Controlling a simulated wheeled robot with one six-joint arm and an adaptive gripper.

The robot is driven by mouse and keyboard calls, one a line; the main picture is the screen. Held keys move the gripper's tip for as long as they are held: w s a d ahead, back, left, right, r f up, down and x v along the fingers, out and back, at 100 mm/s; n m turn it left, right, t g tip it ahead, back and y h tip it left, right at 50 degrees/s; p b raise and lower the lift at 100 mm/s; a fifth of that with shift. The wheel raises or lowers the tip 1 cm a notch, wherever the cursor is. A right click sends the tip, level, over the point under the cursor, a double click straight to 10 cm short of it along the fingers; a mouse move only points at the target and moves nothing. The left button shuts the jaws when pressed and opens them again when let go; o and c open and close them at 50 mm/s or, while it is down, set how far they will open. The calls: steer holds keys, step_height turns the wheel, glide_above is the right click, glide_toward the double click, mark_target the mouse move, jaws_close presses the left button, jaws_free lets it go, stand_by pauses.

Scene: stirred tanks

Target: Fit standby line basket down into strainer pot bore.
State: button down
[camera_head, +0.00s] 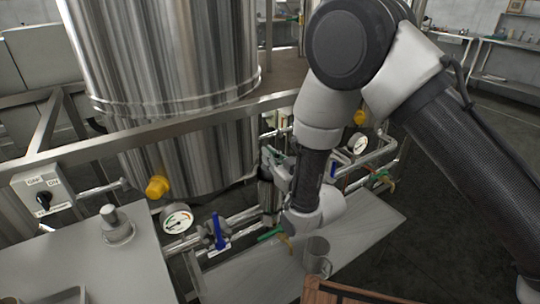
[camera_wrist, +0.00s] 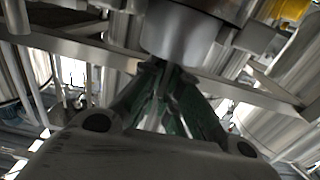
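My gripper (camera_head: 279,178) reaches leftward from the wrist among the pipes in front of the large steel tank, in the head view. Its fingers also show in the wrist view (camera_wrist: 165,72), drawn close together at the tips. Just past the tips is a smooth grey metal cylinder (camera_wrist: 178,35); I cannot tell whether they grip part of it. A dark upright cylinder (camera_head: 267,196) stands in the pipe line by the fingers, perhaps the strainer pot; its bore is not visible. A grey, open-looking cylinder (camera_head: 317,257), perhaps a basket, stands below my wrist.
A steel tank (camera_head: 165,60) and a frame rail (camera_head: 140,142) stand behind the fingers. A blue valve handle (camera_head: 218,232), a gauge (camera_head: 177,219) and a green handle (camera_head: 270,233) crowd the pipework. A pale sheet (camera_head: 250,278) lies below. A wooden edge (camera_head: 325,294) is in front.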

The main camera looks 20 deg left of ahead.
steer(key=shift+f, duration=1.75)
steer(key=c, duration=1.6)
jaws_free()
steer(key=shift+o, duration=0.2)
steer(key=shift+d, duration=0.1)
steer(key=v, duration=0.7)
steer(key=shift+s, duration=0.2)
